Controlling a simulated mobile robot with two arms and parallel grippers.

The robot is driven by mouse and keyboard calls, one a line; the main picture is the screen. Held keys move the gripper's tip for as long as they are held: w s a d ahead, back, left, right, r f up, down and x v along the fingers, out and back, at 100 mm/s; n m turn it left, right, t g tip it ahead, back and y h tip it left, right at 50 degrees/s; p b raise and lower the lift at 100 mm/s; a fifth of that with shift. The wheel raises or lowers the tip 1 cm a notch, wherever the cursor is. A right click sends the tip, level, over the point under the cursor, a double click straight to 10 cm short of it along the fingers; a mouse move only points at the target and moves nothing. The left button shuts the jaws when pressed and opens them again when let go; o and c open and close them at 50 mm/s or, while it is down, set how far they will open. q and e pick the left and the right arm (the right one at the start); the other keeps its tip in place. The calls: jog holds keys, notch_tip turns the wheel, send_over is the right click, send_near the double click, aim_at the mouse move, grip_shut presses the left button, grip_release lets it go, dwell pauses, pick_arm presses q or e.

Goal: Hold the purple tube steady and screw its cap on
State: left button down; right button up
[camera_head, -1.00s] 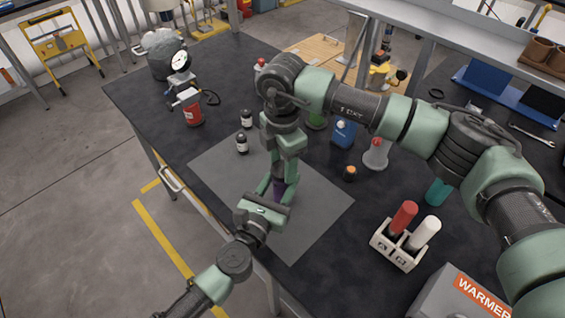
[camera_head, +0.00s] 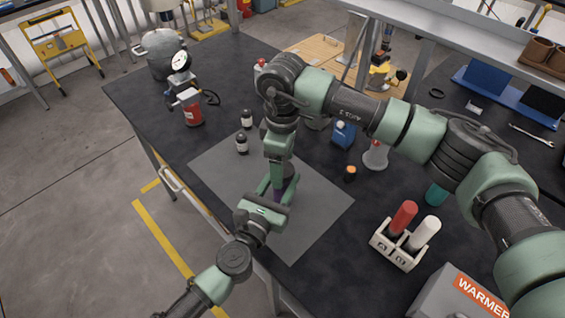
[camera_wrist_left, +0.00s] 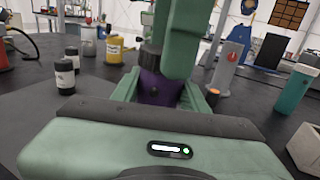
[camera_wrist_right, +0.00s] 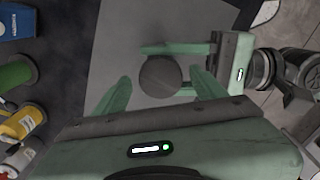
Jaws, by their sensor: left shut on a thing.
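The purple tube (camera_wrist_left: 158,88) stands upright between the fingers of my left gripper (camera_head: 278,188), which is shut on it. In the head view only a small purple part (camera_head: 278,195) shows. The dark round cap (camera_wrist_right: 160,77) is seen from above in the right wrist view, in line with the tube; it also shows in the left wrist view (camera_wrist_left: 149,55), on the tube's top. How far it is screwed on cannot be seen. My right gripper (camera_wrist_right: 163,84) is open over the tube, with its fingers on either side of the cap and gaps to it.
A grey mat (camera_head: 318,205) lies under the grippers. Two dark bottles (camera_head: 242,143) stand at its far left edge. An orange-topped vial (camera_head: 350,173), a flask (camera_head: 376,155) and a white rack (camera_head: 398,246) with red and white tubes stand to the right.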

jog(key=shift+r, duration=2.2)
jog(key=shift+c, duration=0.4)
